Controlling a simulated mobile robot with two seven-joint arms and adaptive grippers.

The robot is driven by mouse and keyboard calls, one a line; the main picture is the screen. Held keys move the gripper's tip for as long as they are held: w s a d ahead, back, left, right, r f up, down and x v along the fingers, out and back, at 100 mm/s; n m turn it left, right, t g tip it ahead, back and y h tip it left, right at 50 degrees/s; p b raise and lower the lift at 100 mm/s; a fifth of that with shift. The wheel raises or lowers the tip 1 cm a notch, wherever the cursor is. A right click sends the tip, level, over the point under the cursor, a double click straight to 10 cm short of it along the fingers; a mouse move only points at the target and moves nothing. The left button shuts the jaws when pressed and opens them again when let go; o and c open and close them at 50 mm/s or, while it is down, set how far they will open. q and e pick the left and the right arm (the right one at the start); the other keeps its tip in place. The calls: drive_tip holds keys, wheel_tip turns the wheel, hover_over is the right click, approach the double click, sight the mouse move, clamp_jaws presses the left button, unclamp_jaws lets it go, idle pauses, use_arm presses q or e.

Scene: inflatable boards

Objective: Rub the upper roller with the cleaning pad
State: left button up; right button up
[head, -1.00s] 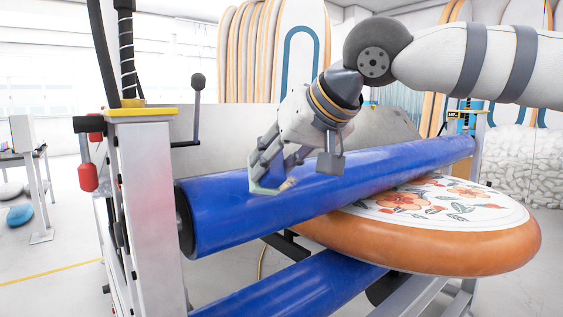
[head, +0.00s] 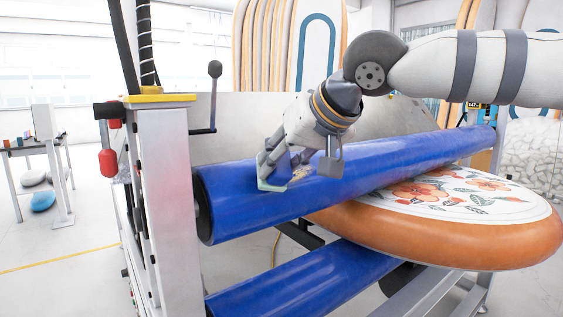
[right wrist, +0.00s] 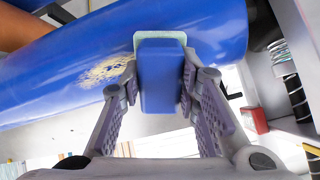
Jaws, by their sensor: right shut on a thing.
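The upper roller (head: 400,153) is a long blue cylinder running from the near left to the far right. My right gripper (head: 274,170) is at its left half, with fingers pointing down. In the right wrist view the gripper (right wrist: 160,78) is shut on the cleaning pad (right wrist: 160,85), a blue block with a pale green base. The pad's base (head: 271,186) lies against or very close to the roller's surface. A pale beige stain (right wrist: 107,71) shows on the roller beside the pad; part of it also shows in the head view (head: 301,173). My left gripper is out of view.
A lower blue roller (head: 300,282) runs below. An orange-edged, flower-patterned board (head: 440,240) sticks out between the rollers at the right. The machine's grey left post (head: 165,200) has a red handle (head: 107,163) and a black-knobbed crank (head: 214,100) near it.

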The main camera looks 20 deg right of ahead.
drive_tip(key=shift+x, duration=1)
drive_tip(key=shift+w+d+f, duration=0.1)
drive_tip(key=shift+w+d, duration=0.45)
drive_tip(key=shift+d, duration=0.9)
drive_tip(key=shift+w+d+r, duration=0.1)
drive_tip(key=shift+w+d, duration=0.45)
drive_tip(key=shift+d, duration=0.95)
drive_tip(key=shift+w+d+f, duration=0.1)
drive_tip(key=shift+w+d, duration=0.5)
drive_tip(key=shift+d, duration=0.85)
drive_tip(key=d, duration=0.3)
drive_tip(key=shift+w+d+r, duration=0.1)
drive_tip(key=shift+w+r, duration=0.15)
drive_tip(key=shift+w, duration=0.15)
drive_tip(key=shift+s+a, duration=0.35)
drive_tip(key=shift+a, duration=0.5)
drive_tip(key=shift+s+a+f, duration=0.1)
drive_tip(key=shift+s+a, duration=0.5)
drive_tip(key=shift+a, duration=1.15)
drive_tip(key=shift+s+a+f, duration=0.1)
drive_tip(key=shift+s+a, duration=0.5)
drive_tip(key=shift+a, duration=1.15)
drive_tip(key=shift+s+a, duration=0.55)
drive_tip(key=shift+a, duration=1.2)
